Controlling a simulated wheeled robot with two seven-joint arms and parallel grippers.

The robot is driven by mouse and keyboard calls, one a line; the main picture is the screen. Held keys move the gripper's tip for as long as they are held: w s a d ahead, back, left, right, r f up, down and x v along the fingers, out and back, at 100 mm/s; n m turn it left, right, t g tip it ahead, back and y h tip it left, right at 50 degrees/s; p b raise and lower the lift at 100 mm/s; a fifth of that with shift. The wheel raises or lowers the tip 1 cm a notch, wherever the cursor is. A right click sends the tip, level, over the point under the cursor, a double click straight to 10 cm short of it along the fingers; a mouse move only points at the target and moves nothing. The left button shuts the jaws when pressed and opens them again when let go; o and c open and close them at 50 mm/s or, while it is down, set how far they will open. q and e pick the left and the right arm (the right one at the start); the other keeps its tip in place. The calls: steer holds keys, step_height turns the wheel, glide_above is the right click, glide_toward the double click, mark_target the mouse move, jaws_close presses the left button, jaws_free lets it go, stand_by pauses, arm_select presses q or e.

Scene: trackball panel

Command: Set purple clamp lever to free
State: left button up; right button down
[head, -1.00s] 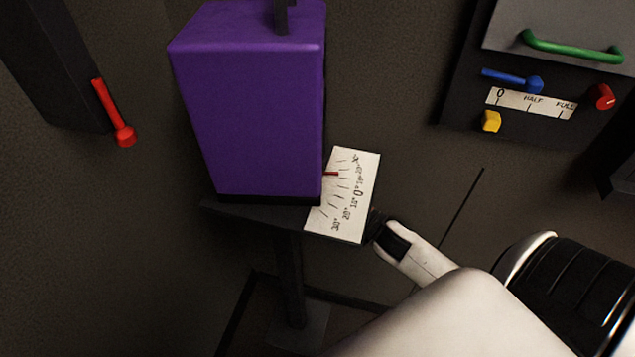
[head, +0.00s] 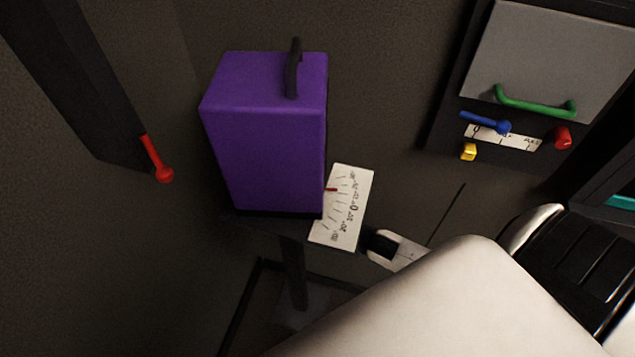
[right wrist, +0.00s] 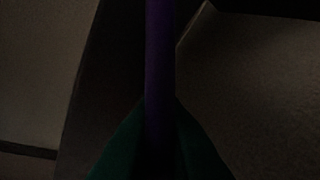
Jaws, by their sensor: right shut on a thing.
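The purple clamp lever (right wrist: 160,70) shows in the right wrist view as a dark purple bar running down the middle of the picture. My right gripper (right wrist: 160,135) is shut on it, with its dark green fingers on either side of the bar. That view is very dark, and the lever's ends and any free mark cannot be made out. In the head view my right arm reaches in from the lower right to beside the purple box (head: 265,150). The fingertips and the lever are hidden there. My left gripper is not in view.
A white angle scale (head: 345,215) with a red pointer (head: 331,189) sits beside the box. A red lever (head: 157,160) hangs at the left. At the right, a panel carries a green handle (head: 538,111), a blue lever (head: 487,123), a red knob (head: 562,138) and a yellow knob (head: 468,152).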

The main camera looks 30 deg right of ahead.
steer(key=shift+s+a+f+m+g+y+p, duration=0.25)
steer(key=shift+s+a+m+g+p, duration=0.25)
steer(key=shift+m+p, duration=0.35)
steer(key=shift+s+a+f+m+g+y+p, duration=0.1)
steer(key=shift+s+a+m+g+y+p, duration=0.3)
steer(key=shift+m+g+p, duration=0.45)
steer(key=shift+a, duration=0.1)
steer(key=c, duration=1.5)
jaws_free()
steer(key=v, duration=1.2)
steer(key=shift+a+f+b, duration=0.1)
steer(key=shift+b, duration=0.3)
steer(key=shift+f, duration=0.1)
